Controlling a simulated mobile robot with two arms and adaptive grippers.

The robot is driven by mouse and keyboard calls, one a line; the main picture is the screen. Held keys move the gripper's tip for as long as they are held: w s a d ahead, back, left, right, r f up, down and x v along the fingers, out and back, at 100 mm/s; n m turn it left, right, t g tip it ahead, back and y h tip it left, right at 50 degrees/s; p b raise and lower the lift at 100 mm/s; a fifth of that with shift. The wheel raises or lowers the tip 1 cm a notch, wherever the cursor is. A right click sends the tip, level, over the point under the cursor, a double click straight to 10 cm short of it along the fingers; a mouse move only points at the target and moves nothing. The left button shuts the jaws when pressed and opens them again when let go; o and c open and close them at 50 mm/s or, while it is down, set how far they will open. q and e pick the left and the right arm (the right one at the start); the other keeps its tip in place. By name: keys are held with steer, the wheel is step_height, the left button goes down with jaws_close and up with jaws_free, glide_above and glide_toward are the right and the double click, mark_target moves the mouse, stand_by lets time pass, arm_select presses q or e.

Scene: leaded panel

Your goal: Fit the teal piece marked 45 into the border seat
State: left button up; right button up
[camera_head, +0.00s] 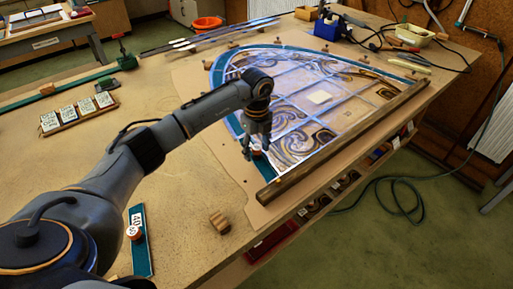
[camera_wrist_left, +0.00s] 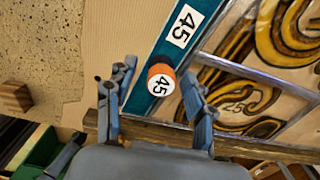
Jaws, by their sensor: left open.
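The teal piece marked 45 (camera_wrist_left: 184,25) lies in the border strip of the panel, beside a lead strip and by the wooden batten's end. Its round orange knob with a white top marked 45 (camera_wrist_left: 161,80) stands between the fingers of my left gripper (camera_wrist_left: 159,73). The fingers are open, one on each side of the knob, with visible gaps. In the head view my left gripper (camera_head: 256,148) points down at the panel's near left corner and partly hides the teal piece (camera_head: 263,168). Whether the piece is fully seated cannot be told. My right gripper is not in view.
A wooden batten (camera_head: 330,150) runs along the panel's near right edge. Another teal strip with a knob (camera_head: 140,255) lies at the front left. A small wooden block (camera_head: 220,222) sits nearby. A rack of marked tiles (camera_head: 78,115) stands at left. The table between is mostly clear.

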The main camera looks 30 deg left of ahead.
mark_target(257, 147)
arm_select(q)
step_height(257, 147, up, 12)
stand_by(0.4)
stand_by(0.4)
